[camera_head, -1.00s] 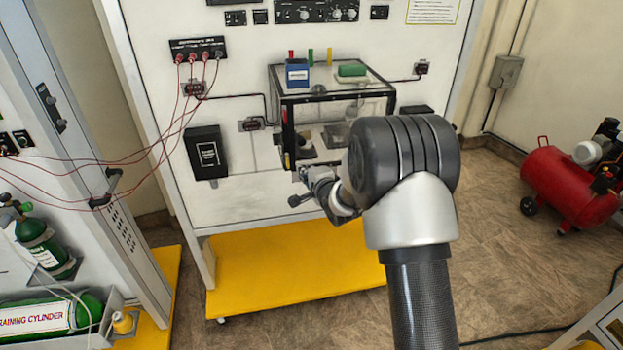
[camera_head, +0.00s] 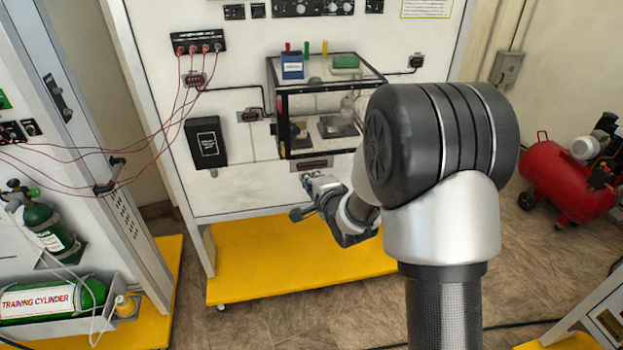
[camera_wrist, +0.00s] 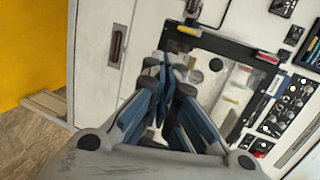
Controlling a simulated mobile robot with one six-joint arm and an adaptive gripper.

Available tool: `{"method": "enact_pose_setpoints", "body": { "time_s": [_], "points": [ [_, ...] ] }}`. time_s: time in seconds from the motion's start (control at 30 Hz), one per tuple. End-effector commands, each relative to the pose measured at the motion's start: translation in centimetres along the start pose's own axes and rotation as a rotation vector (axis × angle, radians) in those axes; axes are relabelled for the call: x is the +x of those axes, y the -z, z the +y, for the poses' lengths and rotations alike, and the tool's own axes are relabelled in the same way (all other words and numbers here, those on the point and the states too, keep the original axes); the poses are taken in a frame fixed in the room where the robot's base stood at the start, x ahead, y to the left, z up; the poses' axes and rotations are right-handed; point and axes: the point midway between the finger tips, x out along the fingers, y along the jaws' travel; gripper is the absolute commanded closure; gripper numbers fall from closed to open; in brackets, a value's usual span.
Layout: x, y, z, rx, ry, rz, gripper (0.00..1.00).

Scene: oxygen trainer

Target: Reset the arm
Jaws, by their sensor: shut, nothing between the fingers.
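My gripper (camera_head: 308,182) is in front of the white panel, below and in front of the clear box, with nothing held. My grey and black arm reaches in from the bottom right and hides part of the box's right side. In the wrist view, my gripper's blue and black fingers (camera_wrist: 168,68) are shut and empty. They point toward the dark-framed box (camera_wrist: 235,60), and the panel appears tilted there.
The clear box (camera_head: 325,85) is mounted on the panel (camera_head: 240,180) above a yellow base (camera_head: 270,275). Red cables (camera_head: 150,150) hang at left. A training cylinder (camera_head: 50,300) lies at lower left. A red compressor (camera_head: 570,180) stands on open floor at right.

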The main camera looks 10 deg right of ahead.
Motion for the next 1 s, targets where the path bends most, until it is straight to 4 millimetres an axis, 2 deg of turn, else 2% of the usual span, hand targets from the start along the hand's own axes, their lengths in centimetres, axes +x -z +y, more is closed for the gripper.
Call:
{"method": "enact_pose_setpoints", "body": {
  "time_s": [0.27, 0.37, 0.47, 0.63, 0.73, 0.87, 0.9, 1.0],
  "points": [
    [-1.2, 0.0, -0.4, -0.037, -0.016, 0.008, 1.00],
    [-2.8, 0.2, -1.5, -0.141, -0.066, 0.027, 1.00],
    [-5.9, 0.5, -2.7, -0.308, -0.157, 0.045, 1.00],
    [-13.3, 0.4, -3.3, -0.613, -0.351, 0.019, 1.00],
    [-18.4, 0.0, -2.7, -0.779, -0.462, -0.037, 1.00],
    [-25.4, -1.2, -1.2, -0.983, -0.588, -0.158, 1.00],
    [-27.6, -1.6, -0.5, -1.040, -0.621, -0.205, 1.00],
    [-32.5, -2.8, 1.3, -1.170, -0.682, -0.328, 1.00]
  ]
}}
